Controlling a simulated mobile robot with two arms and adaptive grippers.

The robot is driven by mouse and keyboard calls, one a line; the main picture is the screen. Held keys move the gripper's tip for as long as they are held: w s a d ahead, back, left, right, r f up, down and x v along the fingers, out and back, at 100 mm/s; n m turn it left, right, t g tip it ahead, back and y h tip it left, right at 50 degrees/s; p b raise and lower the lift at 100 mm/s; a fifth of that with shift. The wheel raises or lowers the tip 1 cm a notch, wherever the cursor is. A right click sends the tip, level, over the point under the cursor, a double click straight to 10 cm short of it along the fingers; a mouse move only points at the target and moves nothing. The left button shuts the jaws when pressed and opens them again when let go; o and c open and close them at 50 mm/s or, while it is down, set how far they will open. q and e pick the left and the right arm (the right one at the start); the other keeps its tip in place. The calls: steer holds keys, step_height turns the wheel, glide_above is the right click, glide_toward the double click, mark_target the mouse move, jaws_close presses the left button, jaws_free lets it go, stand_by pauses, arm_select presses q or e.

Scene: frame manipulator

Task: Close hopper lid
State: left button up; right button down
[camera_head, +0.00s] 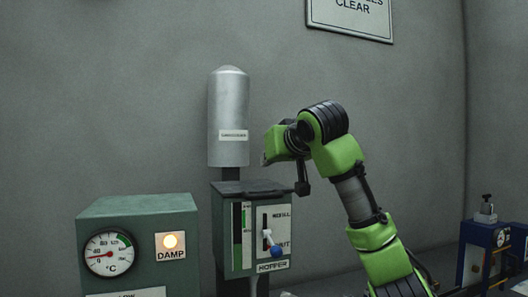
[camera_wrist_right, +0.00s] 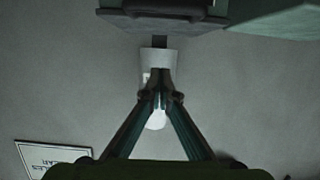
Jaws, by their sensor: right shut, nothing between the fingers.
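The hopper (camera_head: 236,262) is a green box on the wall side, with a level strip, a slotted front panel and a blue-knobbed lever. Its dark lid (camera_head: 250,187) appears to lie flat across the top; a small gap cannot be ruled out. In the right wrist view, which is upside down, the dark lid edge (camera_wrist_right: 165,10) shows at the top. My right gripper (camera_head: 303,188) points down just right of the hopper's top in the head view, apparently apart from it. Its fingers (camera_wrist_right: 160,73) meet at the tips, with nothing between them. My left gripper is not in view.
A grey cylinder (camera_head: 229,110) stands above and behind the hopper. A green gauge box (camera_head: 137,212) with a lit DAMP lamp (camera_head: 170,241) is at left. A blue machine (camera_head: 487,252) is at far right. The wall above my right arm is clear except for a sign (camera_head: 350,15).

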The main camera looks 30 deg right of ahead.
step_height(320, 180, down, 8)
steer(key=s+t+b, duration=0.1)
steer(key=t+b, duration=0.2)
steer(key=b, duration=0.7)
steer(key=shift+s+a+b, duration=0.2)
steer(key=shift+b, duration=0.15)
